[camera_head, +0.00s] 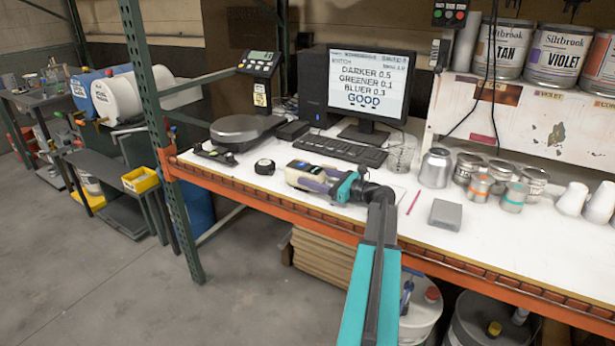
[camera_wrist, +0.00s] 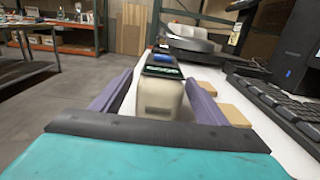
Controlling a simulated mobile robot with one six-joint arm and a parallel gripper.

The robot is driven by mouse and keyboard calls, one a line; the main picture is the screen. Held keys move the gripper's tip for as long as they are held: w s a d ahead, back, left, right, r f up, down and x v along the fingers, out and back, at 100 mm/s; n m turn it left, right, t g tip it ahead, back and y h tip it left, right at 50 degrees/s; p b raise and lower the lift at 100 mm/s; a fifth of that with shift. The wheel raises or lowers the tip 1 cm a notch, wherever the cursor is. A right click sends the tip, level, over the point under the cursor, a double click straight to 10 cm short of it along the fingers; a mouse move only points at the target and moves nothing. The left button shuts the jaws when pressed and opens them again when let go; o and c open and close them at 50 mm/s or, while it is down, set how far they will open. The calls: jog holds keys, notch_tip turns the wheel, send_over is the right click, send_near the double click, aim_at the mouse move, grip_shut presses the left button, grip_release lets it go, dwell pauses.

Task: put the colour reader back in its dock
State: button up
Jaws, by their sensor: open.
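The colour reader (camera_head: 299,174), cream with a dark screen, lies on the white bench top in front of the keyboard. In the wrist view the reader (camera_wrist: 160,97) lies between the two purple fingers, its screen end pointing away from me. My gripper (camera_head: 312,179) is open around the reader, one finger along each side. Whether either finger touches it I cannot tell. A low black holder (camera_head: 214,153) at the bench's left end, beside the scale, may be the dock; I cannot tell for sure. The reader's near end is partly hidden by the gripper.
A scale (camera_head: 240,130) stands left of the keyboard (camera_head: 340,151). A black tape measure (camera_head: 265,166) lies just left of the reader. The bench's orange front edge is close.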

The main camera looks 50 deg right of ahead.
jog(key=b+v, duration=0.1)
jog(key=v, duration=0.7)
jog(key=shift+s, duration=0.25)
jog(key=shift+o, duration=0.4)
jog(key=shift+r, duration=0.1)
jog(key=shift+r+g+p, duration=0.3)
jog(key=shift+r+p, duration=0.5)
jog(key=shift+p, duration=0.05)
jog(key=r+g+p, duration=0.1)
jog(key=p, duration=0.1)
jog(key=r+p, duration=0.2)
jog(key=s+r+g+p, duration=0.1)
jog(key=r+p, duration=0.1)
jog(key=p, duration=0.1)
jog(key=shift+r+g+h, duration=0.25)
jog(key=shift+g+h, duration=0.05)
jog(key=shift+h, duration=0.1)
jog(key=shift+p+x, duration=1.15)
jog(key=shift+x, duration=3.15)
